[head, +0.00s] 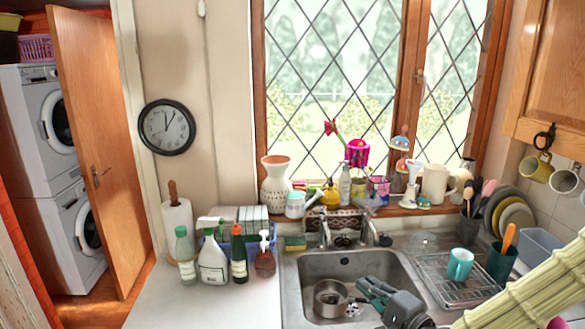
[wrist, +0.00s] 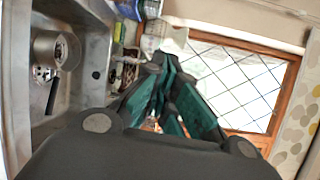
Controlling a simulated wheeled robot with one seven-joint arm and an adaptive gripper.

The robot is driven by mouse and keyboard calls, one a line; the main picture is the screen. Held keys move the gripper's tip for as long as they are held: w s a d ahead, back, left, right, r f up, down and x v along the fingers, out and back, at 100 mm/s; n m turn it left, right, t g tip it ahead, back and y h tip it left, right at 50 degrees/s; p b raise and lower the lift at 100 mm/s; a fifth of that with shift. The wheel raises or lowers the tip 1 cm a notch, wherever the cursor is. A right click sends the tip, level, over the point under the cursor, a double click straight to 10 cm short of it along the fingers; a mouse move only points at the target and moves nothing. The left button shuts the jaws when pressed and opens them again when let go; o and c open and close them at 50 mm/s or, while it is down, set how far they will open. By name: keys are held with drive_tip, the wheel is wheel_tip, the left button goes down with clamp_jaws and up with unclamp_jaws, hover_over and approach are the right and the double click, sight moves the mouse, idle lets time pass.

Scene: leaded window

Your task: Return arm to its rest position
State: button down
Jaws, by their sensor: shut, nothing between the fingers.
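My gripper (head: 364,284) is dark with teal finger pads. In the head view it hangs over the right part of the sink, pointing up and left. Its fingers are together and hold nothing. In the wrist view the fingers (wrist: 163,62) reach up toward the window side. The arm behind the gripper is only partly visible in the head view.
The metal sink (head: 300,300) holds a pot (head: 329,298), left of my gripper. Bottles (head: 213,258) stand on the counter (head: 165,290) to the left. The tap (head: 325,233) rises behind the sink. A drying rack (head: 440,280) with a teal mug (head: 459,264) lies right.

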drive_tip(key=s+a+f+n+g+h+b, duration=0.1)
drive_tip(key=s+f+n+g+b, duration=0.3)
drive_tip(key=f, duration=0.6)
drive_tip(key=s+f+g+h+p, duration=0.1)
drive_tip(key=s+f, duration=0.5)
drive_tip(key=f, duration=0.4)
drive_tip(key=s+a+f+n+g+h+b, duration=0.1)
drive_tip(key=s+f+n+g+b, duration=0.3)
drive_tip(key=f, duration=0.6)
drive_tip(key=s+d+f+n+g+h+b, duration=0.1)
drive_tip(key=s+d+f+n+g+h, duration=0.1)
drive_tip(key=s+f, duration=0.6)
drive_tip(key=s+d+f+n+g+h+b, duration=0.1)
drive_tip(key=s+d+f+n+g+h, duration=0.2)
drive_tip(key=s+f, duration=0.6)
drive_tip(key=s+g, duration=0.1)
drive_tip(key=s, duration=0.6)
drive_tip(key=shift+s+d, duration=0.2)
drive_tip(key=shift+d, duration=0.1)
